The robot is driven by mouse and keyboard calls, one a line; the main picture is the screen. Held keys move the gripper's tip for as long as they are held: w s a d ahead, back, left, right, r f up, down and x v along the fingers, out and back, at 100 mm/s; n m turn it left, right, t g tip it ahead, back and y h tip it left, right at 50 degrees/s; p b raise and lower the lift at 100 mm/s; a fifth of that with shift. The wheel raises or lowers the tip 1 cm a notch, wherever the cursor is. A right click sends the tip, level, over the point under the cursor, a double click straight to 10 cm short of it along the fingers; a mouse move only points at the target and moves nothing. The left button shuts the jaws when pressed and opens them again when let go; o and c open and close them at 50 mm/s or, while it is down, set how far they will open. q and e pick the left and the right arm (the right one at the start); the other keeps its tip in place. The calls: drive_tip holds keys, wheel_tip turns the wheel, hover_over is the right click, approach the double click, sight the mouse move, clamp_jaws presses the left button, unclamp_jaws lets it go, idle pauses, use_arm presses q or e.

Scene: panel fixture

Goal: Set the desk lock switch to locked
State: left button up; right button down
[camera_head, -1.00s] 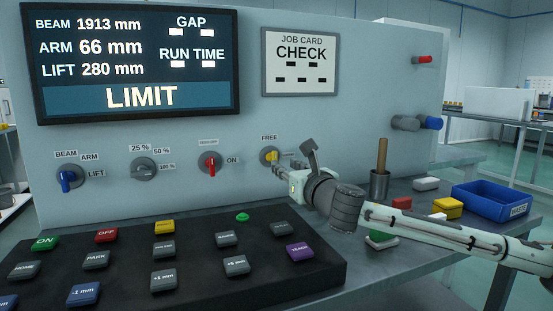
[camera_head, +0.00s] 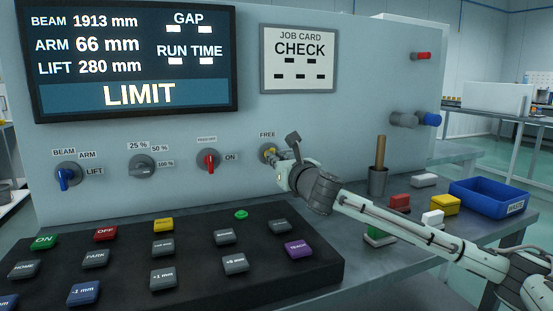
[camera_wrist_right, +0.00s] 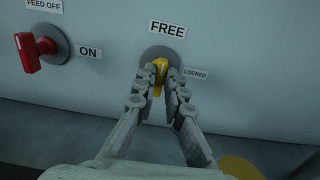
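The desk lock switch is a yellow knob (camera_head: 269,153) on a round grey plate, at the right end of the panel's row of switches. In the right wrist view the yellow knob (camera_wrist_right: 159,70) stands nearly upright under the FREE label (camera_wrist_right: 167,28), with the LOCKED label (camera_wrist_right: 195,74) to its right. My right gripper (camera_head: 276,157) is at the knob. In the wrist view its fingers (camera_wrist_right: 159,80) are apart, one on each side of the knob, with narrow gaps seeming to show; contact is not clear. My left gripper is not in view.
A red feed switch (camera_wrist_right: 32,52) sits left of the knob. A black keypad (camera_head: 200,285) with coloured buttons lies below the panel. To the right are a grey cup (camera_head: 378,183) with a wooden handle, several small blocks and a blue bin (camera_head: 490,198).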

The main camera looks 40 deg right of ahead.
idle(0.4)
use_arm(q)
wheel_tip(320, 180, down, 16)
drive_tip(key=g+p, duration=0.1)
drive_tip(key=p, duration=0.6)
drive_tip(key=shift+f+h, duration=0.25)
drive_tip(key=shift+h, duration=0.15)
use_arm(e)
drive_tip(key=shift+d+f+m, duration=0.1)
drive_tip(key=shift+f+m, duration=0.05)
drive_tip(key=shift+m, duration=4.35)
drive_tip(key=shift+d+f+m, duration=0.1)
drive_tip(key=shift+f+m, duration=0.05)
drive_tip(key=shift+m, duration=4.35)
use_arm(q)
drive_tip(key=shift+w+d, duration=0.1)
use_arm(e)
drive_tip(key=c, duration=1.6)
unclamp_jaws()
